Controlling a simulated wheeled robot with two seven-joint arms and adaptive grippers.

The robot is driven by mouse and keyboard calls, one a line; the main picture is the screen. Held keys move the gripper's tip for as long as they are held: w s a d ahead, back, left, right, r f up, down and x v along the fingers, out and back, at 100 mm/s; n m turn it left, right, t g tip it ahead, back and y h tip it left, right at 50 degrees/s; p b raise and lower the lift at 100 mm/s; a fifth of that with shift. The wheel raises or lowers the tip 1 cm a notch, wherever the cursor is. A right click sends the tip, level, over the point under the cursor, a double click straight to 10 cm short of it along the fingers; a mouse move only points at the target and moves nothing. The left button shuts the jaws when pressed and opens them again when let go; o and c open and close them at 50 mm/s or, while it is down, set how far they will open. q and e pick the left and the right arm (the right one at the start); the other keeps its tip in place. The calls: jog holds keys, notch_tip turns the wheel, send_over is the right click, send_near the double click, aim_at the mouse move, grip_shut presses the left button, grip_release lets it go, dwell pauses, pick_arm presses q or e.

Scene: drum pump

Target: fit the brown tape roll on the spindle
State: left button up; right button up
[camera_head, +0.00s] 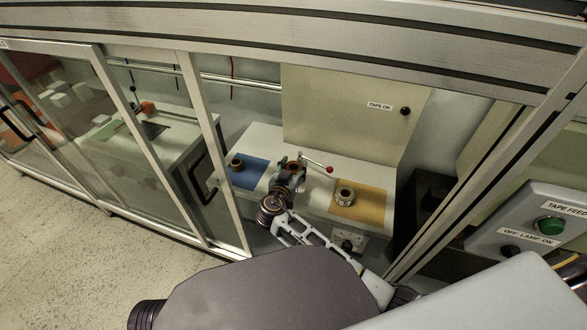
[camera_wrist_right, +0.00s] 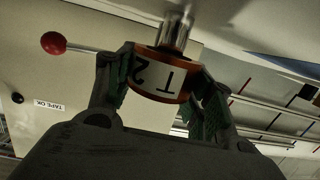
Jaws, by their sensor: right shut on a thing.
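The brown tape roll (camera_wrist_right: 160,78), with a white label reading "T 2", is between the fingers of my right gripper (camera_wrist_right: 160,88) in the right wrist view. The gripper is shut on it. The shiny metal spindle (camera_wrist_right: 176,32) meets the roll's edge in that view. I cannot tell whether the roll is around the spindle or just off its end. In the head view my right gripper (camera_head: 288,172) is over the bench between the blue and yellow mats, and hides most of the spindle. My left gripper is not in view.
A red-knobbed lever (camera_head: 328,169) sticks out right of the gripper. A small roll (camera_head: 236,163) lies on the blue mat (camera_head: 252,178). Another roll (camera_head: 344,195) stands on the yellow mat (camera_head: 371,205). The "TAPE OK" panel (camera_head: 340,115) stands behind. Frame posts (camera_head: 222,160) bound the opening.

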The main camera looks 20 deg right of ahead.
jog(key=o, duration=1.2)
dwell(0.3)
jog(key=shift+s, duration=0.1)
